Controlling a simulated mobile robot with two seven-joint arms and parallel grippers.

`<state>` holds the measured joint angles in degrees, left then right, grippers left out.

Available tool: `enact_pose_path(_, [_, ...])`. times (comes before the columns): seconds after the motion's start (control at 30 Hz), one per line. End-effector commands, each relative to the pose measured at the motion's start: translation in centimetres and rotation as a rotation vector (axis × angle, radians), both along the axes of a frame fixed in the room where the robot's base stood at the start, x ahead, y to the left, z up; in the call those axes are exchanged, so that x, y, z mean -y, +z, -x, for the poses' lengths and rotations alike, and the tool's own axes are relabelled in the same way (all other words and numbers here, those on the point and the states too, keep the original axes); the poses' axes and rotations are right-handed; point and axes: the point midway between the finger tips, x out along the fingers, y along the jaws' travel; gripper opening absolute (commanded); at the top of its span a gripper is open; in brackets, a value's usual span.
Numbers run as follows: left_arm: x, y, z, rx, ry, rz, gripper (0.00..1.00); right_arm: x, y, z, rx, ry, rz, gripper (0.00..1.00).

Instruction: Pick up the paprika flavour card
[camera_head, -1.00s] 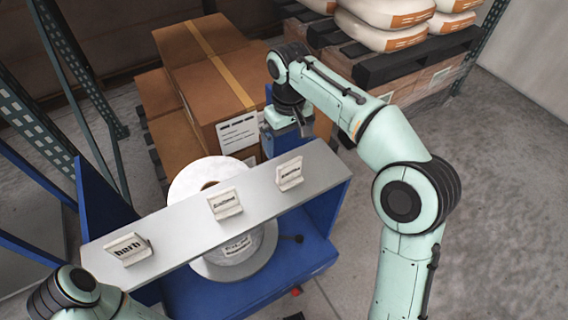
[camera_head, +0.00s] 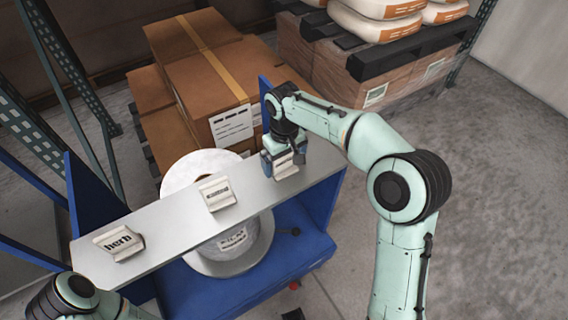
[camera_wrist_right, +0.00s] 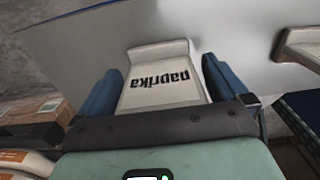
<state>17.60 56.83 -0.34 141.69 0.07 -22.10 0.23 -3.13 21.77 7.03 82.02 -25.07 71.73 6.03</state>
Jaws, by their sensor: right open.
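The paprika card (camera_head: 285,167) is a small cream card holder at the right end of the grey shelf (camera_head: 165,225). In the right wrist view the paprika card (camera_wrist_right: 160,82) shows its word upside down, between two blue fingers. My right gripper (camera_head: 284,160) is open around the card, one finger on each side; it also shows in the right wrist view (camera_wrist_right: 162,95). Gaps seem to remain beside the card, and I cannot tell whether a finger touches it. My left arm (camera_head: 75,300) shows at the lower left, but its gripper is out of view.
A middle card (camera_head: 216,194) and the herb card (camera_head: 119,243) stand on the same shelf to the left. A large white film roll (camera_head: 200,167) is under the shelf on a blue frame (camera_head: 300,245). Cardboard boxes (camera_head: 205,80) and pallets with sacks stand behind.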

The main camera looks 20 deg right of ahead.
Motion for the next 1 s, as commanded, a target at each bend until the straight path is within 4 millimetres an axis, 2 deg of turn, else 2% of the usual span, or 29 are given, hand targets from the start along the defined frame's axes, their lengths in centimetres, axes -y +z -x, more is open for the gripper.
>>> enact_pose_path(0.13, [0.0, 0.0, 0.0, 0.0, 0.0, 0.0, 0.0, 0.0, 0.0, 0.0, 0.001, 0.0, 0.0, 1.0])
enact_pose_path(0.17, [0.0, 0.0, 0.0, 0.0, 0.0, 0.0, 0.0, 0.0, 0.1, 0.0, 0.0, 0.0, 0.0, 0.97])
enact_pose_path(0.3, [0.0, 0.0, 0.0, 0.0, 0.0, 0.0, 0.0, 0.0, 0.1, 0.0, 0.0, 0.0, 0.0, 0.51])
enact_pose_path(0.33, [0.0, 0.0, 0.0, 0.0, 0.0, 0.0, 0.0, 0.0, 0.1, 0.0, 0.0, 0.0, 0.0, 0.49])
enact_pose_path(0.73, [0.0, 0.2, -0.1, 0.001, 0.0, 0.0, 0.0, 0.0, 0.8, 0.0, 0.002, -0.001, 0.0, 0.49])
enact_pose_path(0.87, [0.0, 0.5, -0.2, 0.002, 0.0, 0.0, 0.0, 0.0, 2.3, -0.1, 0.004, 0.0, -0.001, 0.49])
enact_pose_path(1.0, [0.0, 1.2, -0.6, 0.007, 0.0, 0.0, 0.0, -0.1, 5.4, -0.2, 0.007, 0.0, -0.002, 0.49])
